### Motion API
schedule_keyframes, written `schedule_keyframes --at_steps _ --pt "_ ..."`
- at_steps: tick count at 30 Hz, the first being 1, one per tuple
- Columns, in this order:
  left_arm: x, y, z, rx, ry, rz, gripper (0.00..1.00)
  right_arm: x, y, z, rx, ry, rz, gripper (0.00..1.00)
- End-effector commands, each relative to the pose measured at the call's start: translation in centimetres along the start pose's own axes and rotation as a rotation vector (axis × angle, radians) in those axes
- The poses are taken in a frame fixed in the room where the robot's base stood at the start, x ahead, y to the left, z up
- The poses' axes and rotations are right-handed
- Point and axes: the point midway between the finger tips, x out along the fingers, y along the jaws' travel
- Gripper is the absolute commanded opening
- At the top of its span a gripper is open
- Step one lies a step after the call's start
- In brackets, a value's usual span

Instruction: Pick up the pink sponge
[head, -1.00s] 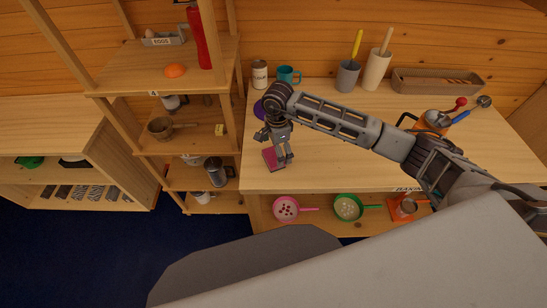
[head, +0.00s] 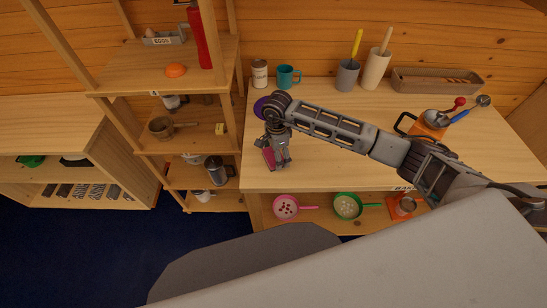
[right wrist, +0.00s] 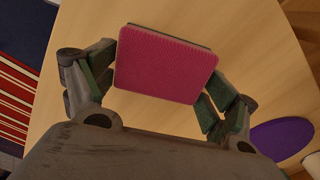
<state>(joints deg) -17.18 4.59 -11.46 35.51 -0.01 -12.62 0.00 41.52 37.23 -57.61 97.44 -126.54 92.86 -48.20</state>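The pink sponge (head: 268,157) lies near the left end of the wooden table, partly hidden by my right gripper in the head view. In the right wrist view the sponge (right wrist: 165,65) fills the space between the fingers, its pink face toward the camera and a dark edge behind. My right gripper (head: 281,163) points down at the sponge. Its fingers (right wrist: 163,82) are spread wide, one on either side of the sponge. Whether the pads touch it is hard to tell. My left gripper is out of view.
A purple disc (head: 261,106) lies just behind the gripper, also in the right wrist view (right wrist: 282,139). A can (head: 259,73) and a teal mug (head: 288,76) stand at the back. A wooden shelf unit (head: 190,145) stands left of the table. The table's front middle is clear.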

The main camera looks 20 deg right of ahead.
Motion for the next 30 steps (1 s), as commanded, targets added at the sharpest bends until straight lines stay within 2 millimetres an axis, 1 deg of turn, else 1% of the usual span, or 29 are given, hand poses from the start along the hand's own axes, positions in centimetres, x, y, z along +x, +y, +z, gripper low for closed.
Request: schedule_keyframes --at_steps 1,2,3,5,6,13,17,20,23,30 --pt "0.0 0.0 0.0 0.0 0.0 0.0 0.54 0.0 0.0 0.0 0.0 0.0 0.0 0.73" --pt "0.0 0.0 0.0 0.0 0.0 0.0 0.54 0.0 0.0 0.0 0.0 0.0 0.0 0.69" --pt "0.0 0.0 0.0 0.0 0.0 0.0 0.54 0.0 0.0 0.0 0.0 0.0 0.0 0.67" --pt "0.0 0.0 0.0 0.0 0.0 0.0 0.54 0.0 0.0 0.0 0.0 0.0 0.0 0.67" --pt "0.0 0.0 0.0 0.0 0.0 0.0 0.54 0.0 0.0 0.0 0.0 0.0 0.0 0.65" --pt "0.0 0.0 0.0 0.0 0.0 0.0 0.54 -0.1 0.0 0.0 0.0 0.0 -0.001 0.65" --pt "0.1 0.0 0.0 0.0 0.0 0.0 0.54 -0.5 -0.1 0.0 0.0 0.0 -0.002 0.65" --pt "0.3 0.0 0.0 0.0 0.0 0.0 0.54 -1.2 -0.1 0.0 -0.001 0.0 -0.002 0.65" --pt "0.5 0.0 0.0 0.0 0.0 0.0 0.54 -2.3 -0.1 0.0 -0.001 0.0 -0.003 0.65" --pt "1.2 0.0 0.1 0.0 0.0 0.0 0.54 -5.8 -0.1 0.0 -0.001 0.0 -0.004 0.65"
